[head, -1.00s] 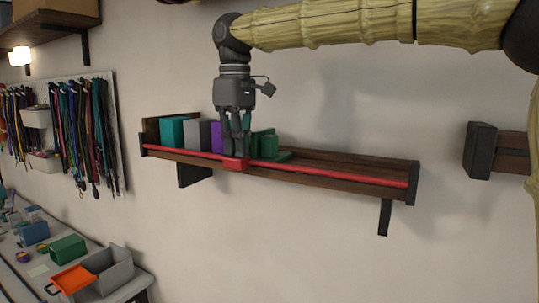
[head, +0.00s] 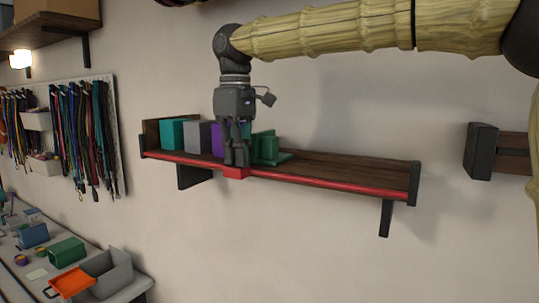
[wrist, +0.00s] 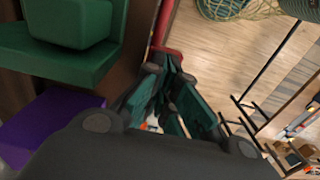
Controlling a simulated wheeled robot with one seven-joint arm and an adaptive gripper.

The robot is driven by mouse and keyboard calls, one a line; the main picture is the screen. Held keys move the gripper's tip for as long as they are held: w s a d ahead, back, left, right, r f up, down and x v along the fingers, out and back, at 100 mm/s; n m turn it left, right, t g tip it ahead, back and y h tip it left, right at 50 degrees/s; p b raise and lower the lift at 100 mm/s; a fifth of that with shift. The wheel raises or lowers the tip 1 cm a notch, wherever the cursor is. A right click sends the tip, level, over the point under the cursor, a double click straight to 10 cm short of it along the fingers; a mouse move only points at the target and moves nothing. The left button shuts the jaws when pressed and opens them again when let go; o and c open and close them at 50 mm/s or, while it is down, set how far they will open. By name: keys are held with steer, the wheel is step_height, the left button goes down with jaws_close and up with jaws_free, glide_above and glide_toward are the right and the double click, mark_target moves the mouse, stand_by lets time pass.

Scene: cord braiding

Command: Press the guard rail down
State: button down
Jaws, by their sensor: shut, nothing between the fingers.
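The red guard rail (head: 325,184) runs along the front edge of the wooden wall shelf (head: 340,168) in the head view. It sits low, level with the shelf board's front edge. Its wider red tab (head: 235,173) is near the middle left. My gripper (head: 236,164) points down with its fingers shut and empty, their tips at the top of the tab and seemingly touching it. In the wrist view my shut fingers (wrist: 180,110) show, with part of the red rail (wrist: 160,30) beyond them.
On the shelf stand a teal block (head: 172,133), a grey block (head: 197,135), a purple block (head: 217,140) and a green bookend-like piece (head: 268,148), close behind my gripper. The shelf's right half is empty. A workbench with bins (head: 105,267) stands lower left.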

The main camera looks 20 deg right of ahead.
steer(key=shift+r+p, duration=1.5)
steer(key=shift+r, duration=3.05)
